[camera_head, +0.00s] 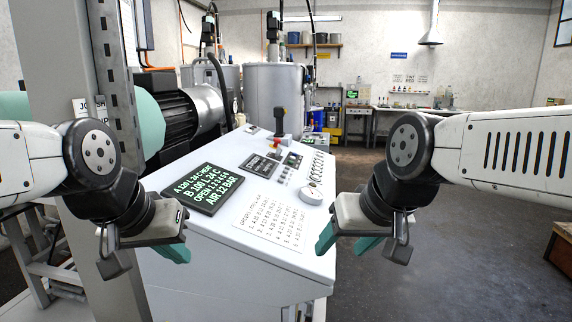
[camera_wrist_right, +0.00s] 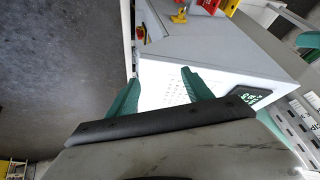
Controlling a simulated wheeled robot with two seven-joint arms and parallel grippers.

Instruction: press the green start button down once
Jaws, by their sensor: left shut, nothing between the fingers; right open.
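The white control console (camera_head: 240,255) stands between my two arms, its sloped top facing me. Its top carries a screen with green text (camera_head: 202,187), small panels, a round white dial (camera_head: 312,195), a red knob (camera_head: 277,143) and a black joystick (camera_head: 279,118). I cannot pick out the green start button for certain among the small controls. My left gripper (camera_head: 172,250) is shut and empty at the console's near left side. My right gripper (camera_head: 345,242) is open and empty off its near right edge; its two teal fingers also show in the right wrist view (camera_wrist_right: 160,95).
A grey post (camera_head: 92,240) rises at the left, near my left arm. Behind the console stand a motor (camera_head: 180,115) and metal tanks (camera_head: 272,95). A workbench (camera_head: 408,109) is at the back right. The floor (camera_head: 440,230) right of the console is mostly clear.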

